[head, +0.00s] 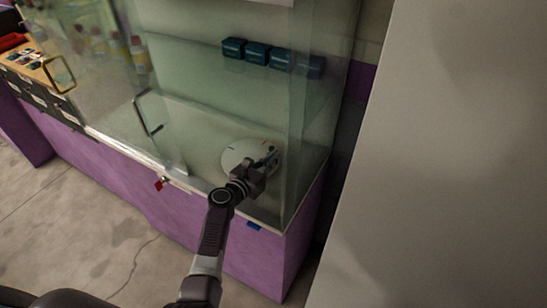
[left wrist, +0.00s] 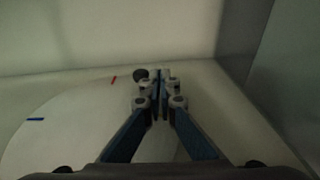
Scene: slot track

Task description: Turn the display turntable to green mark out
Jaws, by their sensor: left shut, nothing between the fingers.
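The display turntable (head: 236,153) is a pale round disc on the floor of the glass case. In the left wrist view the turntable (left wrist: 70,125) has a red mark (left wrist: 114,79) at its far edge and a blue mark (left wrist: 36,119) at the left. A dark round knob (left wrist: 140,73) shows just left of my fingertips; I cannot tell whether they touch it. No green mark is visible. My left gripper (head: 270,158) reaches into the case over the right part of the disc. In the left wrist view the left gripper (left wrist: 160,78) is shut and empty. My right gripper is not in view.
Glass panels with a dark handle (head: 148,115) stand left of my arm. Several dark blue boxes (head: 256,53) sit on a shelf behind. A red tag (head: 159,184) and a blue tag (head: 253,226) are on the purple cabinet (head: 125,165). A case wall (left wrist: 290,70) is close on the right.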

